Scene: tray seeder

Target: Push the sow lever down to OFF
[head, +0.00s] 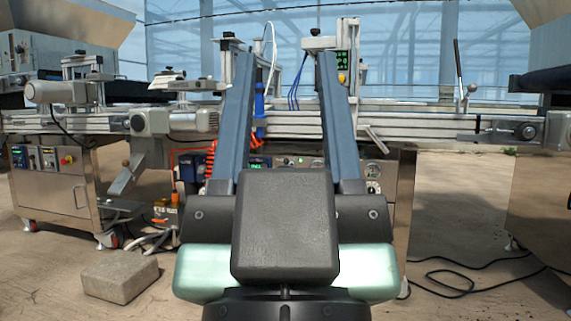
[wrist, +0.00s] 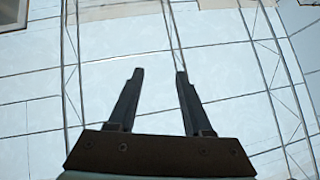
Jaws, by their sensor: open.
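My gripper (head: 282,60) stands large in the middle of the head view, its two long fingers pointing up and spread apart with nothing between them. In the wrist view the open gripper (wrist: 159,73) also holds nothing. No label for the sow lever is readable. Three lever-like parts show in the head view: an upright black-handled lever (head: 458,62) on the right rail, a short tilted silver handle (head: 376,141) right of the gripper, and a ball-knobbed lever (head: 118,181) at left. I cannot tell which is the sow lever. My gripper hides part of the machine front.
The seeder's metal rail (head: 420,127) runs across behind the gripper. A control panel (head: 373,172) is partly hidden. A concrete block (head: 120,276) lies at left front. Black cables (head: 470,289) lie on the right floor. The wrist view shows only glazed greenhouse panes (wrist: 240,75).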

